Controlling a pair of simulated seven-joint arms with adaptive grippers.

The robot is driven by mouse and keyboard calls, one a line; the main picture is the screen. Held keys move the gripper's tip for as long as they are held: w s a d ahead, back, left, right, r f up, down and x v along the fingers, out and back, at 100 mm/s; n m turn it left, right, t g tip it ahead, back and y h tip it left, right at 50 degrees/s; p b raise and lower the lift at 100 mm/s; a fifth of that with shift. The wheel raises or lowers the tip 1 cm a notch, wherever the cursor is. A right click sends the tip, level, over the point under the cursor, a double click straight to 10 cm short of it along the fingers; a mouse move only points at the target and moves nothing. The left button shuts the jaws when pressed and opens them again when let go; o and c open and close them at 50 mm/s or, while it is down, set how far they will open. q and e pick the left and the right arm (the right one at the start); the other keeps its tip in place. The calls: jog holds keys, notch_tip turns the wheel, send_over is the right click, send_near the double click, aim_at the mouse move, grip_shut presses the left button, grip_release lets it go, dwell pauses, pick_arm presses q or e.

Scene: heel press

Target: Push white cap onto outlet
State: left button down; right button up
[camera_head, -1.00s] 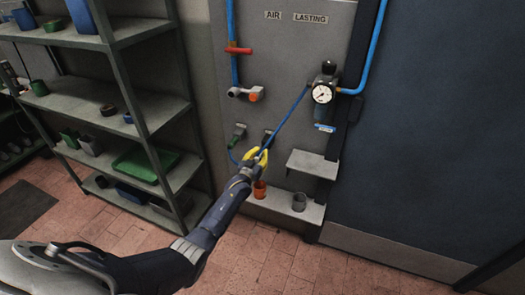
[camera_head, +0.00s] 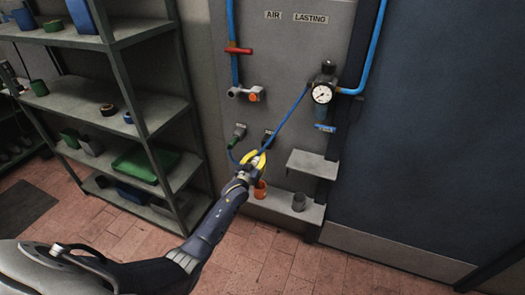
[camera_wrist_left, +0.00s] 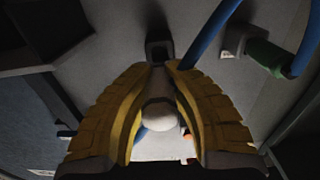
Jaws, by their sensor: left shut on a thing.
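My left gripper (camera_head: 253,160) has yellow fingers and is in front of the grey wall panel, just below a dark outlet (camera_head: 267,137). In the left wrist view the fingers of the gripper (camera_wrist_left: 160,95) are shut on the white cap (camera_wrist_left: 159,114), which shows as a pale rounded shape between them. A dark square outlet (camera_wrist_left: 160,47) on the panel lies beyond the fingertips. I cannot tell whether the cap touches it. My right gripper is not in view.
A green plug on a second outlet (camera_head: 238,131) sits to the left, with a blue hose. Another blue hose (camera_head: 289,122) runs from the gauge (camera_head: 322,94) down past the gripper.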

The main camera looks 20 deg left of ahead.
aim_at(254, 164)
pick_arm(q)
jog(key=shift+s, duration=1.7)
jog(key=a+r, duration=0.7)
jog(key=r, duration=0.5)
jog(key=a+r, duration=0.8)
jog(key=r, duration=0.4)
jog(key=shift+s, duration=0.15)
dwell(1.2)
dwell(0.5)
jog(key=shift+w, duration=2.45)
